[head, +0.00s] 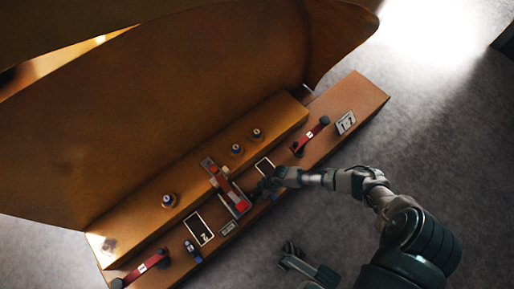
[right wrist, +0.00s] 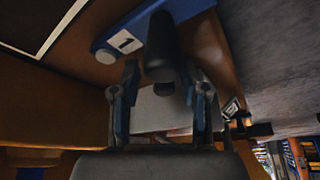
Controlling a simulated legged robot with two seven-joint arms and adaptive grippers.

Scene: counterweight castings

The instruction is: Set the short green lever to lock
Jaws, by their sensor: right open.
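No green lever shows in either view. In the right wrist view a short black handle (right wrist: 161,45) stands on a blue base (right wrist: 108,38) with a white label marked 1. My right gripper (right wrist: 160,88) is open, its two fingers on either side of the handle's end; I cannot tell whether they touch it. In the head view my right gripper (head: 268,185) is over the ledge, right of the middle red lever, and hides most of that blue-based lever. Another short blue lever (head: 193,251) stands lower left. My left gripper (head: 292,256) is near the bottom, its opening unclear.
Red levers with black ends stand at the upper right (head: 311,135) and lower left (head: 142,268) of the orange ledge (head: 345,100). A red and grey lever unit (head: 228,188) is in the middle. Several knobs (head: 168,200) line the raised step. Grey floor is clear in front.

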